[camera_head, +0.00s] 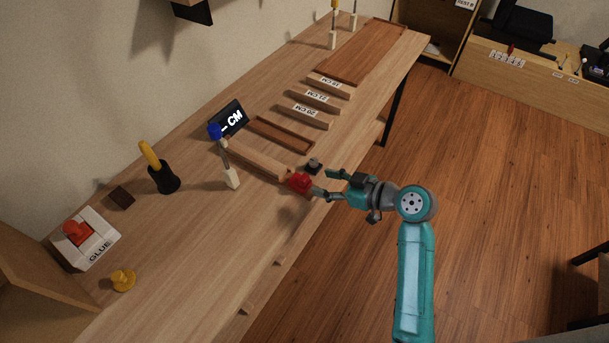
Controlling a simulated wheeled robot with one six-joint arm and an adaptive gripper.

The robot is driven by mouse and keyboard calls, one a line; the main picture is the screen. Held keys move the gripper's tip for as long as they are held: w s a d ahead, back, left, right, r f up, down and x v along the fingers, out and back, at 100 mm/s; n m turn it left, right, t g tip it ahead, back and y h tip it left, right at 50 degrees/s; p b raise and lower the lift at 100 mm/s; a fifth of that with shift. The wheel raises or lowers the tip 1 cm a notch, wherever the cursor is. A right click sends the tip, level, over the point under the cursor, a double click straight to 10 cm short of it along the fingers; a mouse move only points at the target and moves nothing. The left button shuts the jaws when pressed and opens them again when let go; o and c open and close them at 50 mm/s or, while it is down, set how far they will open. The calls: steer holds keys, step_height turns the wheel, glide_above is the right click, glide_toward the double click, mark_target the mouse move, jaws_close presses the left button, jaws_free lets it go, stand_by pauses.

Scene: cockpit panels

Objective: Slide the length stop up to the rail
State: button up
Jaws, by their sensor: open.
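A red block (300,182) sits at the front end of a light wooden bar (257,162) on the bench; I take it for the length stop, and the bar may be the rail. My gripper (326,184) is open at the bench's front edge, its fingers pointing left. One fingertip is close to the red block; I cannot tell whether they touch. A small dark knobbed piece (313,165) is just behind the fingers.
Several wooden strips with CM labels (304,110) lie farther along the bench (205,230). A yellow-handled tool in a black holder (163,180) and a GLUE box (87,240) are farther left.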

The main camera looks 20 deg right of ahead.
mark_target(306, 178)
steer(key=x, duration=0.7)
steer(key=shift+w+a+f, duration=0.1)
steer(key=shift+w+a, duration=0.05)
jaws_close()
